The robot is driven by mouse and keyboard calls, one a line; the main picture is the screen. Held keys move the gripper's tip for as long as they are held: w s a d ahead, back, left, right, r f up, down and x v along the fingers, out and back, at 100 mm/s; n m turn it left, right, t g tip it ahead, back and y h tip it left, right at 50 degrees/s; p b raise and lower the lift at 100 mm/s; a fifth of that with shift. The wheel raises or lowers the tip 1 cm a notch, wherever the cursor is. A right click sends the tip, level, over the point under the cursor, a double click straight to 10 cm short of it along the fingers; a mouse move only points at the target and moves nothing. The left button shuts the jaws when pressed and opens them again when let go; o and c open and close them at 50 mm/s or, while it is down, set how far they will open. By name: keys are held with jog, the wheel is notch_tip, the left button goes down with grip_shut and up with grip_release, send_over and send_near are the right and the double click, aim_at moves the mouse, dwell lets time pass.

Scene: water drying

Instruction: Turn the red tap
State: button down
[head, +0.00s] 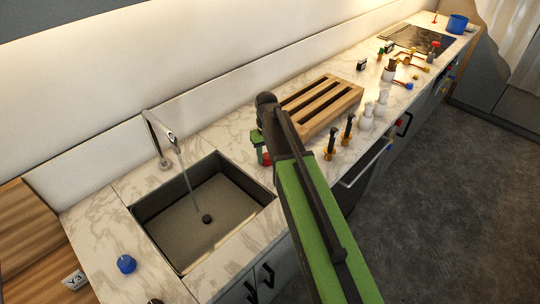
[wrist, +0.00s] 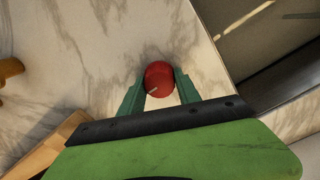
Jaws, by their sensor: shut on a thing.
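The red tap (wrist: 159,78) is a round red knob on the marble counter, near the top middle of the wrist view. In the head view a small part of the red tap (head: 267,160) shows beside the sink's right edge. My gripper (wrist: 160,83) has its two green fingers on either side of the tap, closed against it. In the head view my gripper (head: 262,152) reaches down to the counter there, and my arm hides some of the area. A thin stream of water runs from the metal faucet (head: 160,135) into the sink (head: 150,207).
A blue knob (head: 126,264) stands on the counter left of the sink. A slatted wooden rack (head: 345,97) lies right of my gripper. Black-and-orange pieces (head: 348,128) and white figures (head: 367,115) stand near the counter's front edge. The sink's dark corner shows in the wrist view.

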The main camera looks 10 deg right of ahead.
aim_at(267, 155)
jog(key=c, duration=0.9)
grip_release()
jog(key=shift+o, duration=0.2)
notch_tip(267, 155, up, 17)
jog(key=p, duration=1.7)
jog(key=shift+r, duration=0.2)
jog(key=shift+f, duration=0.1)
